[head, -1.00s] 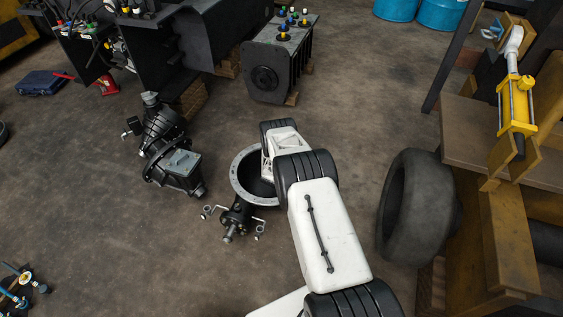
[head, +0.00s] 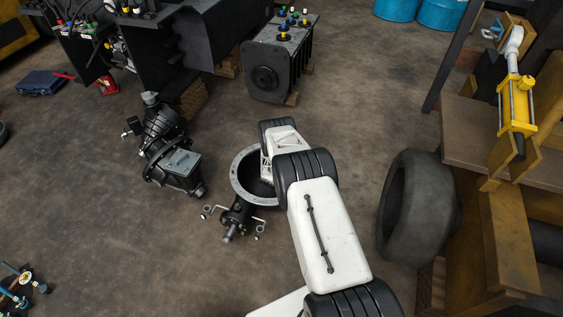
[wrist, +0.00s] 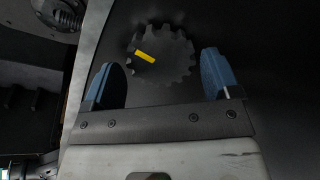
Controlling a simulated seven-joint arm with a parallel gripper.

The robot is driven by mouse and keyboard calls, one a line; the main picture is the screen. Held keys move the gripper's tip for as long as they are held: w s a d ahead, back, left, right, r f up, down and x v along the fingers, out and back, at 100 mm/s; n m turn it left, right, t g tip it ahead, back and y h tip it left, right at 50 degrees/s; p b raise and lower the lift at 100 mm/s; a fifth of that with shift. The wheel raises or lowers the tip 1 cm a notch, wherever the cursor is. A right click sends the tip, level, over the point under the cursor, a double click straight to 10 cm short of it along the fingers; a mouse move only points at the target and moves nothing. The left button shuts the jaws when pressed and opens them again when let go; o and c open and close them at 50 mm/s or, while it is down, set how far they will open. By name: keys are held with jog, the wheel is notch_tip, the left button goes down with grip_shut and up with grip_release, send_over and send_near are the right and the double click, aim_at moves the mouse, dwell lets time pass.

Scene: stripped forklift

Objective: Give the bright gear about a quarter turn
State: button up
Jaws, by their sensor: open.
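A toothed gear (wrist: 168,58), dark grey in this light, with a yellow mark on its face, lies ahead of my gripper in the wrist view. My gripper (wrist: 165,75) is open, with one blue-padded finger on each side of the gear's near part. I cannot tell whether either finger touches the teeth. In the head view, my arm reaches into a round flanged housing (head: 238,192), and it hides the gear and the gripper there.
A dark gearbox (head: 165,150) lies to the left of the housing. A large tyre (head: 408,210) stands to the right, by a brown frame. A black battery-like unit (head: 265,80) stands behind. Bare floor lies between them.

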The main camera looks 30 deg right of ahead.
jog(key=v, duration=0.7)
jog(key=shift+w+r, duration=0.1)
jog(key=shift+w, duration=0.1)
dwell(0.5)
